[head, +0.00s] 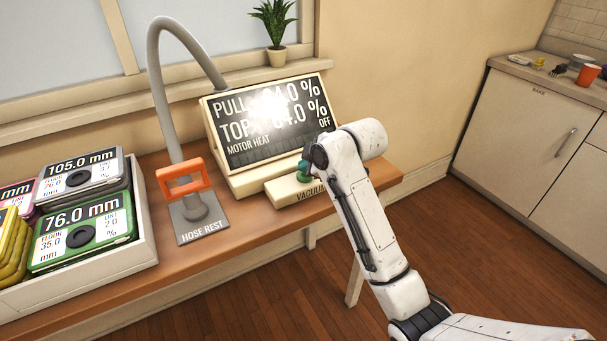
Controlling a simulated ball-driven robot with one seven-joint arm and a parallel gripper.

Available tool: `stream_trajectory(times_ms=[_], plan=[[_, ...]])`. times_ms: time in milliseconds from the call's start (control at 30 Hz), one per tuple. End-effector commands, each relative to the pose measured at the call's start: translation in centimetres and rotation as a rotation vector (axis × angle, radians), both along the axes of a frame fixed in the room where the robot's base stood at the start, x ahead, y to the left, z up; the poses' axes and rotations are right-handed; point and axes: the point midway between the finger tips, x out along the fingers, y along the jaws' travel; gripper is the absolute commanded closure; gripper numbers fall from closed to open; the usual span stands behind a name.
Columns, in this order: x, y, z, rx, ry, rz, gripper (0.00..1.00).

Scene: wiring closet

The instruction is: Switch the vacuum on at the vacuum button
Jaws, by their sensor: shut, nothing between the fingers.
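The vacuum button's cream housing (286,190) sits on the bench in front of the display, its "VACUUM" label partly covered by my arm. A small teal-green piece (304,171), apparently the button, shows above the housing. My gripper (309,165) is shut and empty, right at this teal piece and largely hidden by my white wrist. Whether it touches the button or presses it down cannot be told. The slanted display (245,147) shows "PULL" and "TOP" percentages, partly washed out by glare, and "MOTOR HEAT" with "OFF".
A white tray (100,262) of coloured labelled cassettes stands at left. A potted plant (275,56) is on the sill. A counter (530,75) with an orange cup is at right.

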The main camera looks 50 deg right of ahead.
Motion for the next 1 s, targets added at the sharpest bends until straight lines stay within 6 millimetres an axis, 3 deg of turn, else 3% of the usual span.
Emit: stream_trajectory(times_ms=[567, 1000], plan=[[-0.07, 0.01, -1.11, 0.002, 0.005, 0.000, 1.00], [-0.13, 0.10, -0.39, 0.003, 0.006, 0.001, 1.00]])
